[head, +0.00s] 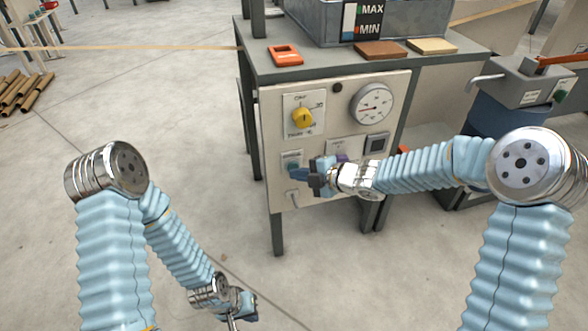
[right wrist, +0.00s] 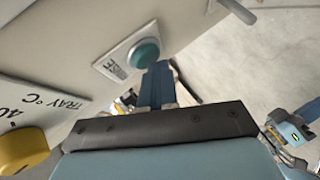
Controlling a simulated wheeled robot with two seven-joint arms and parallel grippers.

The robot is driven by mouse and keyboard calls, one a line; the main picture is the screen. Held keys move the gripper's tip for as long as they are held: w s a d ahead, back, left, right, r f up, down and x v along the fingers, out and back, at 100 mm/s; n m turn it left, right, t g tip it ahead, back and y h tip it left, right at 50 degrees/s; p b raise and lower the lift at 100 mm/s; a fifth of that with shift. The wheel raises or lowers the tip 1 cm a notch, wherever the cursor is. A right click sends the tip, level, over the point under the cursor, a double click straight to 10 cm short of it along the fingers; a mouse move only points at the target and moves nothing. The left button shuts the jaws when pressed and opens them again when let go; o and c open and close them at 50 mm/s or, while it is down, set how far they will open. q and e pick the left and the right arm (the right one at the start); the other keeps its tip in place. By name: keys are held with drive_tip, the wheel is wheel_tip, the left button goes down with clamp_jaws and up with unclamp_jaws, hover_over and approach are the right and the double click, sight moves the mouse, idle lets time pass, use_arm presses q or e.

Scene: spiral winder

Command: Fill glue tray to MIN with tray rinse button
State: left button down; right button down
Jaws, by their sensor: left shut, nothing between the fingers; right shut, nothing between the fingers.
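The tray rinse button is a round teal button (right wrist: 145,53) on a white plate marked RINSE in the right wrist view. In the head view its plate (head: 291,158) is on the lower left of the control panel (head: 338,90), partly hidden by my right gripper. My right gripper (head: 297,174) is shut and empty, its blue fingertips (right wrist: 157,68) right by the button; I cannot tell if they touch. The grey glue tray (head: 410,22) stands on the table, with a MAX/MIN level sign (head: 363,20). My left gripper (head: 238,316) is shut and empty, low over the floor.
The panel also carries a yellow knob (head: 303,117), a round dial (head: 372,104) and a dark square switch (head: 377,143). An orange frame (head: 286,55) and two flat samples lie on the tabletop.

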drive_tip(key=shift+s, duration=0.15)
idle(0.4)
drive_tip(key=shift+s+d+b, duration=0.25)
drive_tip(key=shift+s+b, duration=0.25)
drive_tip(key=shift+s, duration=0.15)
drive_tip(key=shift+s+d+b, duration=0.25)
drive_tip(key=shift+s+b, duration=0.15)
drive_tip(key=shift+s, duration=0.4)
drive_tip(key=shift+s+d+b, duration=0.25)
drive_tip(key=shift+s+b, duration=0.15)
drive_tip(key=shift+s, duration=0.4)
drive_tip(key=shift+s+d+b, duration=0.25)
drive_tip(key=shift+s+b, duration=0.15)
drive_tip(key=shift+s, duration=0.4)
